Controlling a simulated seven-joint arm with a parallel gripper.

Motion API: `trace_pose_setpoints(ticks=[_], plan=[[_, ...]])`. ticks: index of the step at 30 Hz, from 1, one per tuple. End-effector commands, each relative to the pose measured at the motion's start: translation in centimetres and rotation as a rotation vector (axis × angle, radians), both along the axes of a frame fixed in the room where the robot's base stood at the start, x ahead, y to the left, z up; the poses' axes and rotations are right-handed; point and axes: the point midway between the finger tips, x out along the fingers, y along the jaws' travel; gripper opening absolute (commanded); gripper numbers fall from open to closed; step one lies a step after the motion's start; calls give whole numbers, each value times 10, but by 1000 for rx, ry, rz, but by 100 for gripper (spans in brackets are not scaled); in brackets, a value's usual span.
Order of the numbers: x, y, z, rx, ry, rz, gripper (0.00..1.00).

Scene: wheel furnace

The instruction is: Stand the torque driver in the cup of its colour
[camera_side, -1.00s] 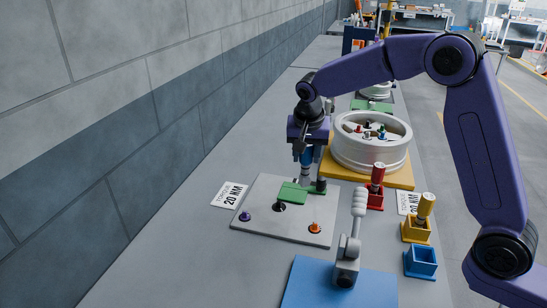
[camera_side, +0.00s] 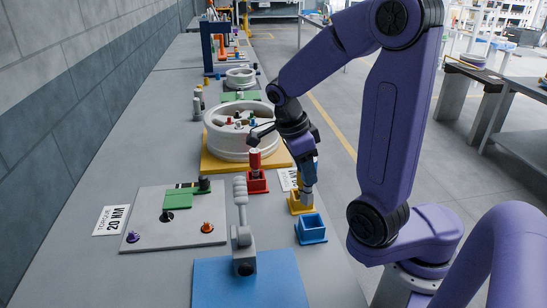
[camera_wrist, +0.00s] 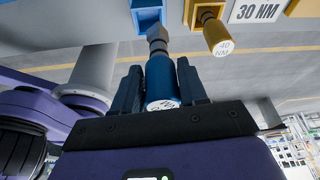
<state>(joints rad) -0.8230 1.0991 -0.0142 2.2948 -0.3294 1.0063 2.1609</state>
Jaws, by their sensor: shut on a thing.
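My gripper (camera_side: 307,150) is shut on the blue torque driver (camera_side: 309,172) and holds it about upright, shaft down. In the wrist view the driver (camera_wrist: 161,80) sits between the fingers (camera_wrist: 160,92), with its grey shaft toward the blue cup. The blue cup (camera_side: 311,230) looks empty inside in the side view and also shows in the wrist view (camera_wrist: 147,10). The shaft's end is close above the cup's back edge in the side view; I cannot tell whether it is over the opening.
The yellow cup (camera_side: 297,208) with a yellow driver (camera_wrist: 217,35) stands close beside the blue cup. The red cup (camera_side: 257,186) holds a red driver (camera_side: 255,160). A grey lever clamp (camera_side: 242,240) stands on a blue plate (camera_side: 250,280). The wheel (camera_side: 228,130) is behind.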

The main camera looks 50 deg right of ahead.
Motion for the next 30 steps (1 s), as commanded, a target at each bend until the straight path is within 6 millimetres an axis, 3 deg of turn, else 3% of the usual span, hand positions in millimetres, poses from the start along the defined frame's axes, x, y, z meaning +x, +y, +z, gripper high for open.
trace_pose_setpoints(ticks=[6, 20, 30], plan=[[-21, -1, -2, -1, -1, -99, 0], [-20, 0, -3, -3, -1, -97, 0], [-21, 0, -25, -3, 1, -97, 0]])
